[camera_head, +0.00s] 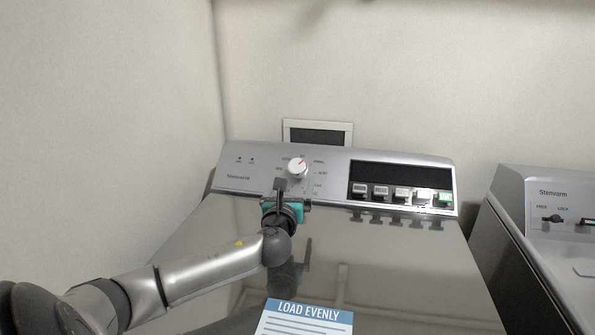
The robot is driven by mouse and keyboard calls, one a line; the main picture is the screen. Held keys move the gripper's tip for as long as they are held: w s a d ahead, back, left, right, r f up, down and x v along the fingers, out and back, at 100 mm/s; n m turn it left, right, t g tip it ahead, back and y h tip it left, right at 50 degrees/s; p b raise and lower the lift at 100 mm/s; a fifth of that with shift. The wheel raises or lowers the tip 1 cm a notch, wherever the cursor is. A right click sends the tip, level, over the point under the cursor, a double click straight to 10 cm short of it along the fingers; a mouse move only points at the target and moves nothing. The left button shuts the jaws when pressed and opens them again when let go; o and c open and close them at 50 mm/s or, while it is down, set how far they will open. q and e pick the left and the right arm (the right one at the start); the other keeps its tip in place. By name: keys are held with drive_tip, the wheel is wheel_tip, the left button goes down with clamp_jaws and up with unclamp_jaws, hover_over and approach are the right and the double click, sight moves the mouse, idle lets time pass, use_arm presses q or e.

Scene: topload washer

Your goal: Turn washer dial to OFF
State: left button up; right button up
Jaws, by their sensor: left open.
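The washer (400,285) stands ahead with its glossy lid closed and its control panel (235,163) at the back. The round white dial (297,168) sits on the panel left of the dark display, with a red mark near its top. Small labels ring the dial, too small to read surely. My left gripper (287,184) is just below and slightly left of the dial, open. Its fingers partly cover the lower left labels; I cannot tell whether they touch the dial. My right gripper is not in view.
A dark display (400,174) and a row of buttons, one green (444,199), lie right of the dial. A "LOAD EVENLY" label (305,318) is on the lid. A second appliance (535,240) stands at the right. Walls close in behind and left.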

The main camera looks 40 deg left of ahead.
sight(297, 170)
use_arm(q)
drive_tip(key=b+x, duration=0.2)
drive_tip(key=x, duration=0.6)
drive_tip(key=shift+w, duration=0.15)
drive_tip(key=shift+w+a, duration=0.4)
drive_tip(key=shift+w, duration=0.15)
drive_tip(key=shift+w+a, duration=0.1)
drive_tip(key=shift+w, duration=0.15)
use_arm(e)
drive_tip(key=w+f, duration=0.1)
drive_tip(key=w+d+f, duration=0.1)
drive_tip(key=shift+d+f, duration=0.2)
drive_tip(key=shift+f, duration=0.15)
use_arm(q)
drive_tip(key=shift+c, duration=0.4)
drive_tip(key=c, duration=1.3)
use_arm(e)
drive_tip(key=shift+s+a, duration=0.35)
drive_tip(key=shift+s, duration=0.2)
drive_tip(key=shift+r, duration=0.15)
